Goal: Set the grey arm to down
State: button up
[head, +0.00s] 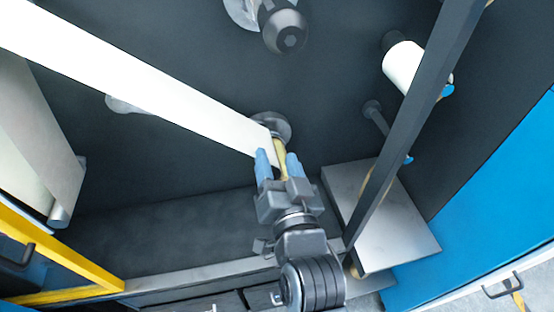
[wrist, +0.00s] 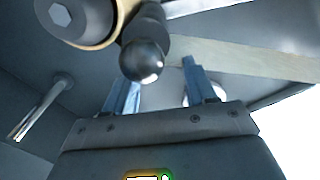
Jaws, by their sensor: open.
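In the wrist view a dark grey arm with a shiny rounded end (wrist: 142,58) hangs from the top, beside a large cylinder. Its end appears between my fingers in the picture; I cannot tell whether they touch it. My gripper (head: 279,162) is open in the head view, with blue fingers near the end of a pale band (head: 190,96). It also shows in the wrist view (wrist: 162,88). A yellowish piece (head: 280,152) shows between the fingertips. The grey arm is not clearly made out in the head view.
A dark cylinder with a hex end (head: 284,30) juts out above my gripper. A dark slanted bar (head: 412,130) and a metal plate (head: 400,225) are at the right. A white roll (head: 402,66) is behind the bar. A yellow rail (head: 70,262) is lower left.

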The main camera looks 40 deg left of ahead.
jog(key=v, duration=0.7)
jog(key=shift+b, duration=0.45)
jog(key=s+d+f+m+t+h, duration=0.1)
jog(key=s+d+f+h, duration=0.15)
jog(key=d, duration=0.65)
jog(key=s+d+f+m+t+h, duration=0.1)
jog(key=s+d+f+h, duration=0.15)
jog(key=d, duration=0.55)
jog(key=s+d+f+m+t+h, duration=0.15)
jog(key=s+d, duration=0.25)
jog(key=d, duration=0.5)
jog(key=s+d+r+h, duration=0.3)
jog(key=s+d, duration=0.3)
jog(key=s, duration=0.1)
jog(key=s+d+r+m+h, duration=0.1)
jog(key=s+d+r+h, duration=0.2)
jog(key=s+d, duration=0.3)
jog(key=s+h, duration=0.1)
jog(key=s, duration=0.1)
jog(key=shift+s+r, duration=0.2)
jog(key=shift+s, duration=0.05)
jog(key=shift+g, duration=0.25)
